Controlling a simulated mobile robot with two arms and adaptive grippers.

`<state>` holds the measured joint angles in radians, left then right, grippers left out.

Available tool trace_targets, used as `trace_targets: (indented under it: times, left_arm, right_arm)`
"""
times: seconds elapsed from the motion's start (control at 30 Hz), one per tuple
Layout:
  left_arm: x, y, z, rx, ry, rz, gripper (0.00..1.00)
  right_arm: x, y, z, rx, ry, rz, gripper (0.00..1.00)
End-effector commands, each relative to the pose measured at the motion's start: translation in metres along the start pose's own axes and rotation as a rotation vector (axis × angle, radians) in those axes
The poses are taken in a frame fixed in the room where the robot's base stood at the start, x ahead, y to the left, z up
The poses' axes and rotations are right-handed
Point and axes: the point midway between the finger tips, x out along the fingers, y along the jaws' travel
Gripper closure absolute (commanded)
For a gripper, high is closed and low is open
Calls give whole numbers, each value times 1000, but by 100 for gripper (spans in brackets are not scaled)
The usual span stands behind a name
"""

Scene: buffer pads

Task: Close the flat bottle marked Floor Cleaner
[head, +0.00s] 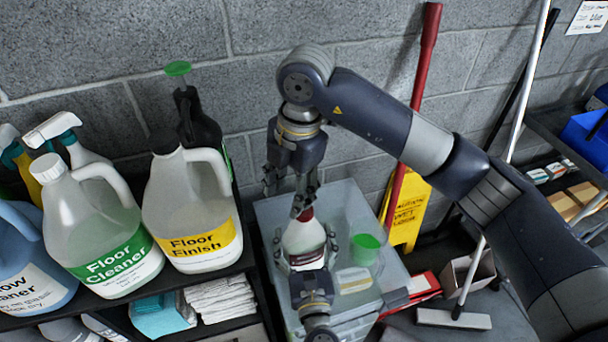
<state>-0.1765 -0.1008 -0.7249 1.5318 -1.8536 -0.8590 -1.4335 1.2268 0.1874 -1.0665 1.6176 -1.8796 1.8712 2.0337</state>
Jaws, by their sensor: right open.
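A white bottle (304,239) with a red cap (305,214) and a dark red label stands upright over the clear tote. Its label is too small to read, so I cannot tell whether it says Floor Cleaner. My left gripper (306,252) comes up from the bottom edge, with its fingers on both sides of this bottle. My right gripper (290,190) hangs open just above the cap; I cannot tell whether a fingertip touches it. A large jug (105,225) with a green label reading Floor Cleaner stands on the left shelf.
The clear tote (345,200) also has a green cup (365,248) on it or in it. A Floor Finish jug (185,205), spray bottles and a dark bottle (200,130) crowd the left shelf. A yellow sign (409,213) and long handles stand behind, right of the tote.

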Motion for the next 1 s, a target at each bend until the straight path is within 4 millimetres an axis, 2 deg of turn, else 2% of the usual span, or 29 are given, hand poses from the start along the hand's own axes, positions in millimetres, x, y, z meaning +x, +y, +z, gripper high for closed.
trace_targets:
  times: [1.0]
  left_arm:
    - [0, 0, 0, 1, 0, 1, 86]
  right_arm:
    - [-20, -7, 4, -1715, 2, -67, 53]
